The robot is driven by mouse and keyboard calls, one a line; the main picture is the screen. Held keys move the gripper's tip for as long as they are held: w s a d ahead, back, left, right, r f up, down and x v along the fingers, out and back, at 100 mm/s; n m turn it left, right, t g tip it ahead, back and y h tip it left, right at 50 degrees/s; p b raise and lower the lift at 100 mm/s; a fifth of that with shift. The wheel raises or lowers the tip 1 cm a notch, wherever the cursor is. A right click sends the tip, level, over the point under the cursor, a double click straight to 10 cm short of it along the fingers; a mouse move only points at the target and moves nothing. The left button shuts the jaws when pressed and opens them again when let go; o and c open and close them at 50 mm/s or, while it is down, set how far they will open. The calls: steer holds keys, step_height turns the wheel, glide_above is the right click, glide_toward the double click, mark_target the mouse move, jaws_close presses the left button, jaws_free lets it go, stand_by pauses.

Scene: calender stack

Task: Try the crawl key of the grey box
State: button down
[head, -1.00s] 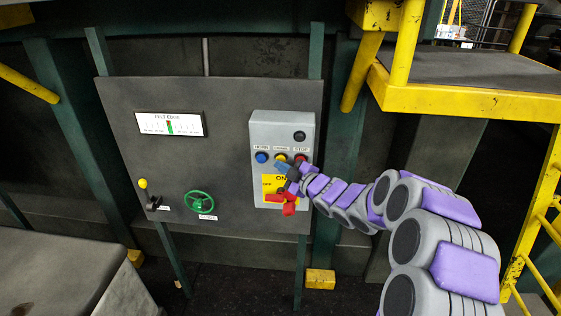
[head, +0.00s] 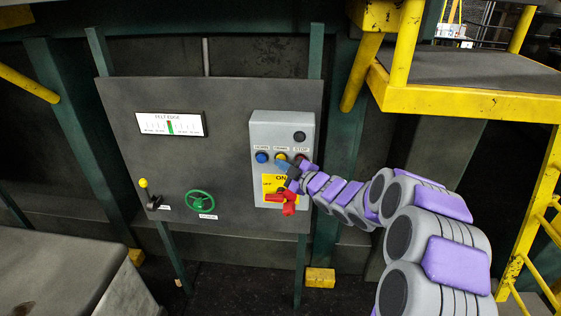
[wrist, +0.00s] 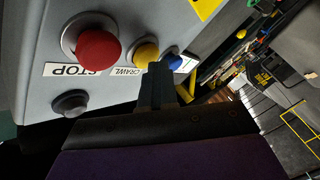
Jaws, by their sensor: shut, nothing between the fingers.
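The grey box (head: 262,130) is fixed on the right of a dark panel. Its yellow crawl key (head: 281,157) sits between a blue key (head: 262,157) and the red stop key, which my gripper partly covers in the head view. My gripper (head: 283,167) is shut and empty, with its tips just below the crawl key. In the wrist view the labels are upside down; the crawl key (wrist: 147,54) shows beside the red stop key (wrist: 98,51), and the tips of my gripper (wrist: 158,72) overlap its edge. I cannot tell whether they touch it.
A red rotary handle (head: 289,205) on a yellow plate sits below the keys. The panel (head: 220,160) also carries a gauge (head: 170,124), a green handwheel (head: 200,202) and a yellow-knobbed lever (head: 144,186). A yellow-railed platform (head: 470,95) stands at the right.

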steer(key=shift+s+b, duration=0.85)
steer(key=shift+s, duration=0.1)
steer(key=s+b, duration=0.3)
steer(key=s, duration=0.2)
steer(key=shift+a, duration=0.15)
stand_by(0.5)
